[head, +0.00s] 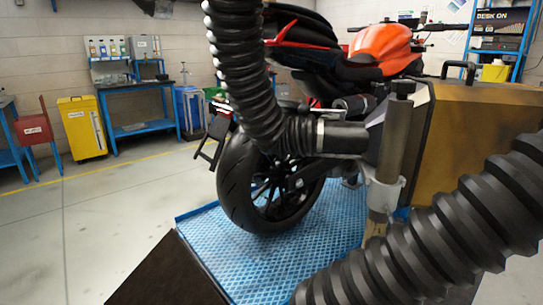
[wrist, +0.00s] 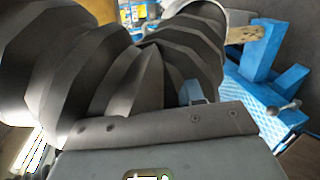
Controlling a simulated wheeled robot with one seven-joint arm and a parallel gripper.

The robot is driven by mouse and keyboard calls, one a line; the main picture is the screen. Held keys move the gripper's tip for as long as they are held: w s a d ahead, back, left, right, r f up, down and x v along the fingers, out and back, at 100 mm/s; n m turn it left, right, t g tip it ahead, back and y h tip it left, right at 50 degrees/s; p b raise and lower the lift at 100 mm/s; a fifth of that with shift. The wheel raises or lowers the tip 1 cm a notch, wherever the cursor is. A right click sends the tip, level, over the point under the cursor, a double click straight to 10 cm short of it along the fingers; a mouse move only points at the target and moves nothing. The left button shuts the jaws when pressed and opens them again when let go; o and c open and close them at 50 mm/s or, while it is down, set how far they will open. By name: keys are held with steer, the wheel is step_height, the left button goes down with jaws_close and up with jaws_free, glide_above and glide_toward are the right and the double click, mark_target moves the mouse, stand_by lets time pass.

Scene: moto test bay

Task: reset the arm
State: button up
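In the wrist view a grey bolted plate (wrist: 215,150) with an oval slot fills the bottom edge; it seems to be part of my gripper. No fingertips can be made out, so its opening is hidden. A dark ribbed hose (wrist: 110,75) fills much of the wrist view just beyond the plate; I cannot tell whether they touch. In the head view thick black ribbed tubing (head: 440,240) crosses the lower right corner in the foreground. My gripper cannot be picked out in the head view.
The motorcycle stands on a blue textured platform (head: 200,220). A brown-yellow box (head: 460,130) is at right. The grey floor (head: 110,220) at left is clear.

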steer(key=s+d+f+n+y+p, duration=0.1)
steer(key=s+d+f+y+p, duration=0.2)
steer(key=s+f, duration=0.35)
steer(key=s+d+f+y, duration=0.3)
steer(key=s+f+y, duration=0.2)
steer(key=s, duration=0.3)
steer(key=s+d+r+m+y+p, duration=0.1)
steer(key=s+r+m+y+p, duration=0.2)
steer(key=s, duration=0.8)
steer(key=s+d+r+m+t, duration=0.1)
steer(key=s+r, duration=0.3)
steer(key=r, duration=0.4)
steer(key=s+d+r+m+t+p, duration=0.1)
steer(key=s+d+r+m+t, duration=0.1)
steer(key=r, duration=0.6)
steer(key=s+d+r+m+t+y+p, duration=0.1)
steer(key=s+r+m+t, duration=0.1)
steer(key=s+r, duration=0.4)
step_height(320, 180, up, 2)
steer(key=shift+d+r+m, duration=0.1)
steer(key=shift+d+m, duration=0.05)
steer(key=shift+m, duration=0.75)
